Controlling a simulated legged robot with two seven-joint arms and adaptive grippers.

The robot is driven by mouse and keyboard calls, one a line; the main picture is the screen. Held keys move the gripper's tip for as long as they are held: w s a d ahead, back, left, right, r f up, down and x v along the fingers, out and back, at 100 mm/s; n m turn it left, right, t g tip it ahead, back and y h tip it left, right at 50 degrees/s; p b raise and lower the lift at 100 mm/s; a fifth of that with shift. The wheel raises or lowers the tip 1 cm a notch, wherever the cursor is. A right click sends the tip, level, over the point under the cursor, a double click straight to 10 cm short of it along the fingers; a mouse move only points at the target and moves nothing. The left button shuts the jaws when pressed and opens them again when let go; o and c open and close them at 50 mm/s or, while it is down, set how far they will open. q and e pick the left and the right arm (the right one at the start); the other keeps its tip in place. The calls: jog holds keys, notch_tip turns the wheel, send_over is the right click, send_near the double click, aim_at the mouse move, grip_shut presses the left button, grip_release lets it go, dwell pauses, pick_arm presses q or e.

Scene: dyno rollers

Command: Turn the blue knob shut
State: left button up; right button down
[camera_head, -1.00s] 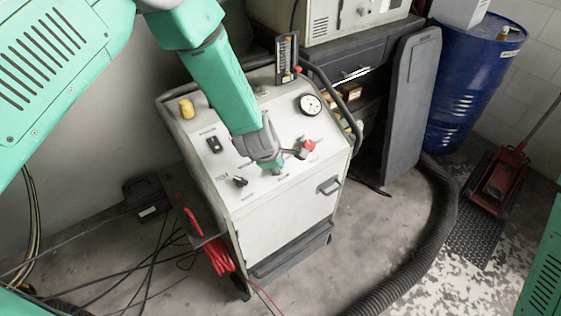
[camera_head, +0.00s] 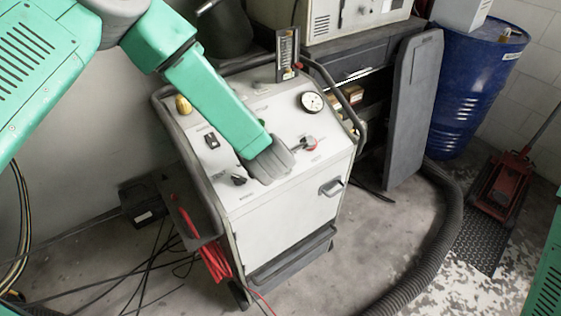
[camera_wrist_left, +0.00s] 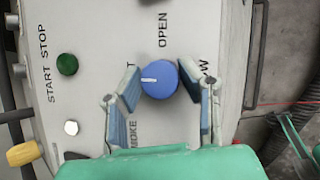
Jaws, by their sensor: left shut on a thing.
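The blue knob (camera_wrist_left: 159,80) sits on the white panel in the left wrist view. Its white mark points left, toward a label of which only a final "T" shows; the rest is hidden by a finger. "OPEN" is printed above the knob. My left gripper (camera_wrist_left: 160,86) is shut on the knob, one finger on each side. In the head view the grey end of my left arm (camera_head: 268,163) is over the front of the panel and hides the knob. My right gripper is not in view.
The white machine (camera_head: 285,215) carries a red knob (camera_head: 310,143), a black knob (camera_head: 239,180), a round gauge (camera_head: 312,102) and a yellow knob (camera_head: 184,106). Dark rails run along its sides. A grey hose (camera_head: 440,240) and cables (camera_head: 140,260) lie on the floor.

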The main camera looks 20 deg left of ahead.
pick_arm(q)
jog(key=shift+s+a+f, duration=0.15)
jog(key=shift+s+f, duration=0.1)
jog(key=shift+f, duration=0.15)
jog(key=o, duration=1.1)
jog(key=shift+r, duration=0.1)
jog(key=shift+w, duration=0.1)
jog(key=shift+r, duration=0.15)
jog(key=shift+s+r, duration=0.2)
jog(key=shift+r, duration=0.05)
jog(key=v, duration=1.1)
jog(key=shift+s, duration=0.1)
